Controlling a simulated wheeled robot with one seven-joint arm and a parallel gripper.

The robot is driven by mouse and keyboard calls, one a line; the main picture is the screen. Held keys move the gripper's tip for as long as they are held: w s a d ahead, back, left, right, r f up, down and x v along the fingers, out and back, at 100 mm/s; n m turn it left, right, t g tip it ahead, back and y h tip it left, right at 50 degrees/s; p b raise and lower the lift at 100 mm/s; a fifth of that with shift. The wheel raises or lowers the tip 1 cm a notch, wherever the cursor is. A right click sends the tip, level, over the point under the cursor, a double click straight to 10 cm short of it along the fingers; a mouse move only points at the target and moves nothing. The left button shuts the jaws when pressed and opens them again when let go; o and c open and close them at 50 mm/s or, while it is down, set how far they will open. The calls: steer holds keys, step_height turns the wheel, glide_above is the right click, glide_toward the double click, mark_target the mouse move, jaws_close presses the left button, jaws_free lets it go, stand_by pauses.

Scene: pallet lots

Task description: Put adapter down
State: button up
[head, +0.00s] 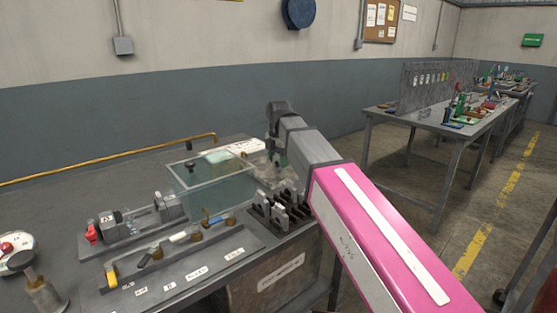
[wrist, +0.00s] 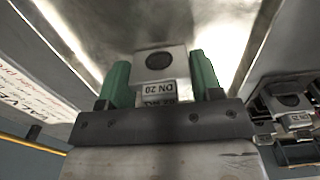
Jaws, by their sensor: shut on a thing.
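The adapter (wrist: 162,62) is a grey block with a dark round hole and a label reading "DN 20", shown upside down in the wrist view. My gripper (wrist: 160,82) has green fingers, one on each side of the adapter, and is shut on it. In the head view my gripper (head: 277,157) is beyond the black rack at the bench's right end, beside the clear tank. The adapter itself is mostly hidden there by my arm. The black rack (head: 268,214) holds several similar grey blocks; some also show at the right of the wrist view (wrist: 292,101).
The clear tank (head: 205,186) stands left of my gripper, with a clamp fixture (head: 168,206) on its left. Other benches (head: 440,115) stand at the right.

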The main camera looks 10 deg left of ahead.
steer(key=shift+f, duration=0.1)
steer(key=o, duration=1)
steer(key=shift+o, duration=0.2)
step_height(320, 180, up, 12)
steer(key=shift+r, duration=0.15)
